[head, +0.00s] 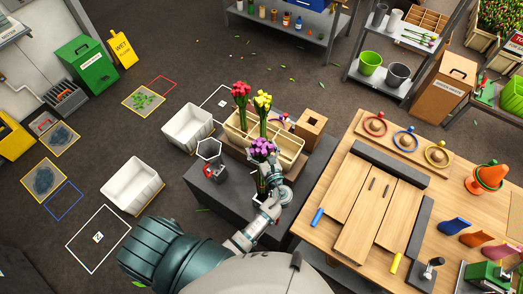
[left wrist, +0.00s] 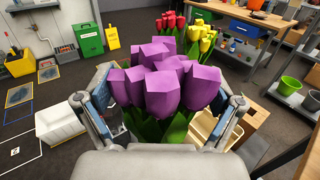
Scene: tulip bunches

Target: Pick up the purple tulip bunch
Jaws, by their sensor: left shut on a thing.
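The purple tulip bunch (head: 262,148) stands roughly upright in the head view, in front of the wooden crate (head: 290,165). It fills the middle of the left wrist view (left wrist: 165,85), with green leaves below the blooms. My left gripper (head: 268,188) is shut on the purple bunch below its blooms, one finger on each side. The lower stems are largely hidden by the gripper, so I cannot tell whether they touch anything below. A red bunch (head: 241,92) and a yellow bunch (head: 262,102) stand upright in the crate behind. My right gripper is not in view.
The crate stands on a dark grey table (head: 222,190), beside a wooden block with a hole (head: 310,125). White bins (head: 132,185) stand on the floor to the left. A wooden workbench (head: 450,205) with boards and rings is close on the right.

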